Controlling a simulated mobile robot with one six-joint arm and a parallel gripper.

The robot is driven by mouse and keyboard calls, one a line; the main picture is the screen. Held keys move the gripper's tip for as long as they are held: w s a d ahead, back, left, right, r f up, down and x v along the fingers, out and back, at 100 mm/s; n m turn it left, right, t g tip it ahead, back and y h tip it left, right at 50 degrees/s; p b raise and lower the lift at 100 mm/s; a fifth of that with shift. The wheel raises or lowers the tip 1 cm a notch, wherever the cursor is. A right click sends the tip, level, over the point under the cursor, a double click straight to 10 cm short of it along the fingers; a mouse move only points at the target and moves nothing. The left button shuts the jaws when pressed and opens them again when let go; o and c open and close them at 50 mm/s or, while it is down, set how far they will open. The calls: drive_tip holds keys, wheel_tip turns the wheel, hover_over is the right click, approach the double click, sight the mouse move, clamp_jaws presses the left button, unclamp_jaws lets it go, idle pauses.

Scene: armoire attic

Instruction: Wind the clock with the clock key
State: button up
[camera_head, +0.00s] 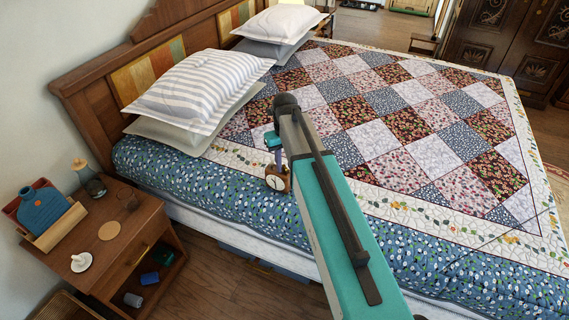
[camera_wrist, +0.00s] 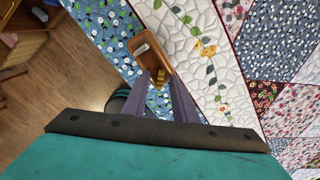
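The small wooden clock (camera_head: 277,180) with a round white face shows at the near side of the bed, below my gripper (camera_head: 279,158) in the head view. In the wrist view the clock's brown wooden body (camera_wrist: 152,52) lies just beyond my fingertips. A small gold piece, likely the clock key (camera_wrist: 159,80), shows at the clock's near end, between the fingertips of my gripper (camera_wrist: 161,78). The two purple-grey fingers are apart, one on each side of it. I cannot tell whether they touch it. The clock's underside is hidden.
The bed's patchwork quilt (camera_head: 385,110) fills the middle and right. Pillows (camera_head: 200,88) lie by the wooden headboard. A nightstand (camera_head: 128,240) at the left holds a blue bottle in a rack, a green bottle and small items. Wooden floor (camera_head: 215,285) is free between nightstand and bed.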

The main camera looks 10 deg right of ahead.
sight(285, 167)
drive_tip(key=shift+r, duration=0.1)
idle(0.3)
wheel_tip(285, 167, up, 14)
drive_tip(key=b, duration=0.2)
drive_tip(key=shift+f+b, duration=0.2)
drive_tip(key=shift+b, duration=0.15)
idle(0.4)
drive_tip(key=shift+s+f, duration=0.1)
idle(0.4)
